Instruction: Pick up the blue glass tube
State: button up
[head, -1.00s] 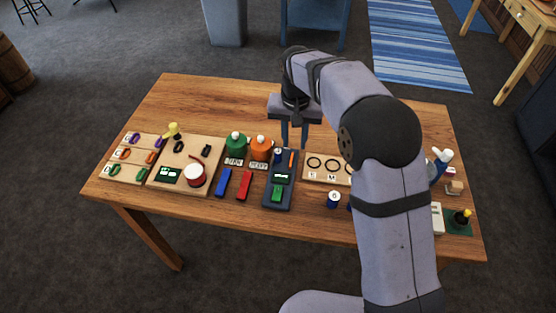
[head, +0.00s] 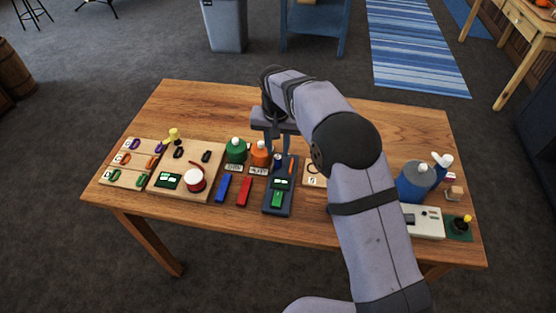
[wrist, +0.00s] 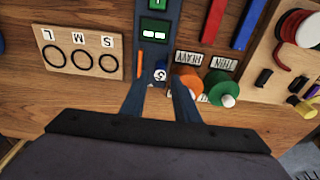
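In the head view my gripper (head: 277,150) is over the tray's far end. Whether the fingers touch the cylinder is unclear.
An orange stick (wrist: 140,62) lies close to one fingertip. Orange (wrist: 187,80) and green (wrist: 218,86) bottles stand close on the other side. A board of rings (wrist: 82,54), blue (head: 222,188) and red (head: 243,190) bars, and a blue bottle (head: 415,181) are also on the table.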

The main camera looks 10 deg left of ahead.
aim_at(278, 157)
jog(key=shift+w+f+p, duration=0.15)
jog(key=shift+f+p, duration=0.4)
jog(key=shift+f, duration=0.6)
jog(key=shift+w+f+p, duration=0.15)
jog(key=shift+f+p, duration=0.35)
jog(key=shift+f, duration=0.65)
grip_shut()
jog(key=shift+r, duration=0.15)
